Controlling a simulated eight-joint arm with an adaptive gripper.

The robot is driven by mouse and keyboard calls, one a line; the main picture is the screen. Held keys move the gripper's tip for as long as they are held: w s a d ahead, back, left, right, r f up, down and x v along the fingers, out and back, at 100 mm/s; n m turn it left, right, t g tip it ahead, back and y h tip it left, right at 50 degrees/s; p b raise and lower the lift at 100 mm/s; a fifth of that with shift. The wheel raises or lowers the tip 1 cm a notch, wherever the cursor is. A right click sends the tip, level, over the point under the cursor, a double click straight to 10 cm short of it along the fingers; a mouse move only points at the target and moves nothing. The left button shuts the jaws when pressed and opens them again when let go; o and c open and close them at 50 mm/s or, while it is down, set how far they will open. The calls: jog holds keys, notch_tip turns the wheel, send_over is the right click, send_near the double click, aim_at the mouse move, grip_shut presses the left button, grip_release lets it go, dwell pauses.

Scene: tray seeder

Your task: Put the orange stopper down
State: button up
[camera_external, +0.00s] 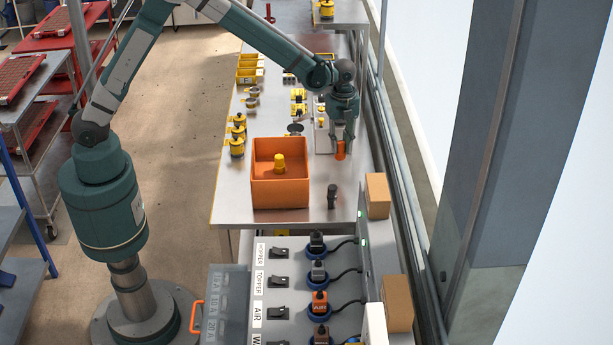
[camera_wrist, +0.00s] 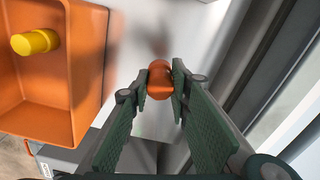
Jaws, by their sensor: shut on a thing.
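The orange stopper (camera_external: 340,150) is held between the fingertips of my gripper (camera_external: 343,138), above the right part of the metal table (camera_external: 305,222). In the wrist view the stopper (camera_wrist: 160,80) sits between the two green finger pads of my gripper (camera_wrist: 160,88), which are shut on it. A shadow lies on the pale surface beyond it. The stopper appears clear of the surface, but the exact height is hard to tell.
An orange bin (camera_external: 280,193) holding a yellow piece (camera_external: 280,162) stands left of my gripper. A small dark object (camera_external: 332,196) stands in front. A cardboard box (camera_external: 377,195) and window frame are at right. Yellow parts (camera_external: 237,140) line the table's left side.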

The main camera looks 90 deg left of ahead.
aim_at(340, 153)
jog(key=shift+f, duration=1.95)
jog(key=shift+f, duration=1.85)
jog(key=shift+f+b, duration=0.2)
jog(key=shift+b, duration=0.1)
jog(key=o, duration=0.9)
jog(key=shift+r, duration=0.15)
notch_tip(340, 153, up, 12)
jog(key=shift+r+p, duration=0.1)
jog(key=shift+p, duration=0.35)
